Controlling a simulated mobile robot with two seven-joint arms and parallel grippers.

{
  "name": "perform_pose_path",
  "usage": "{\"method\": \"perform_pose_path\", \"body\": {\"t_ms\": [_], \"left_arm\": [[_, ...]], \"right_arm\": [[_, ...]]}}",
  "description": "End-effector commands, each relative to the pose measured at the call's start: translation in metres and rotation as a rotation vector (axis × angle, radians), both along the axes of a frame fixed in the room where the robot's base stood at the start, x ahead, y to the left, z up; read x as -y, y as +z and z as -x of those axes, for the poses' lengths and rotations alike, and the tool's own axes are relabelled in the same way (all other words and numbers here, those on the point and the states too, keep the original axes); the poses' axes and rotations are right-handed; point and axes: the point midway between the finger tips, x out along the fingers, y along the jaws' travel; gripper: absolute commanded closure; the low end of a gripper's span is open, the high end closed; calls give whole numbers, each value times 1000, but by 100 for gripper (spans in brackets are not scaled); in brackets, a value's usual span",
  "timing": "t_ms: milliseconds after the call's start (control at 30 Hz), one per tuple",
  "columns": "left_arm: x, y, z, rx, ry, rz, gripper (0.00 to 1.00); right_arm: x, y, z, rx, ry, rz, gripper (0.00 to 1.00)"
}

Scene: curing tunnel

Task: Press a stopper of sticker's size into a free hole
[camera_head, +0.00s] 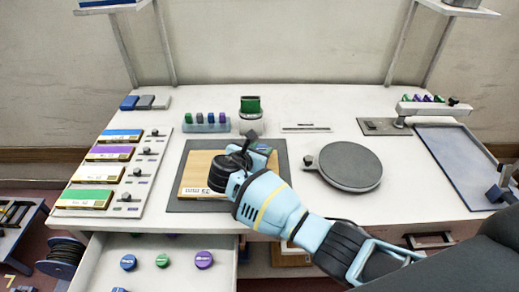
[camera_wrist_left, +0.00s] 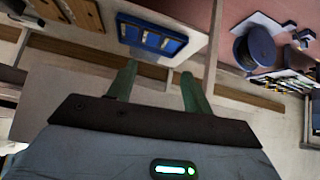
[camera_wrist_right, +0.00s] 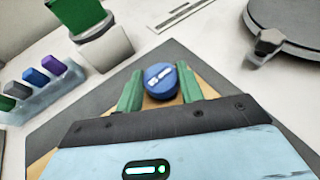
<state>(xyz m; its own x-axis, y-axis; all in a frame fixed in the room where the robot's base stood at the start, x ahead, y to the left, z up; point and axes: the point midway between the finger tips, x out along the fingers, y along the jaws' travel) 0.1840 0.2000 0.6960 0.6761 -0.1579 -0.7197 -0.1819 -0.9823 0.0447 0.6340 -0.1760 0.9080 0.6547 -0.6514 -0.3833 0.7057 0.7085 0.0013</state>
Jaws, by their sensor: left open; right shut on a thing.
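My right gripper (camera_wrist_right: 160,82) is shut on a blue stopper (camera_wrist_right: 161,80) with a white mark on its top. In the head view, this hand is over the wooden block (camera_head: 200,163), hiding much of its right part and any holes there. The block lies on a dark mat (camera_head: 178,203) and has a white sticker (camera_head: 203,192) on its front edge, too small to read. I cannot tell whether the stopper touches the block. My left gripper (camera_wrist_left: 158,82) is open and empty, away from the table.
An open drawer (camera_head: 90,268) at the front holds blue (camera_head: 128,262), green (camera_head: 162,260) and purple (camera_head: 204,259) stoppers. A round dark plate (camera_head: 350,165) is right of the mat. A rack of small coloured pieces (camera_head: 205,126) and a green-topped cup (camera_head: 250,107) stand behind.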

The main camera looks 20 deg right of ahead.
Motion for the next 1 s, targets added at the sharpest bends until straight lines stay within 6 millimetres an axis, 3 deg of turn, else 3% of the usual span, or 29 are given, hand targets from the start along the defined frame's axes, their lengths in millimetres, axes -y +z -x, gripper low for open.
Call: {"method": "perform_pose_path", "body": {"t_ms": [1000], "left_arm": [[0,-4,3,-8,0,0,50]], "right_arm": [[0,-13,0,0,1,1,84]]}}
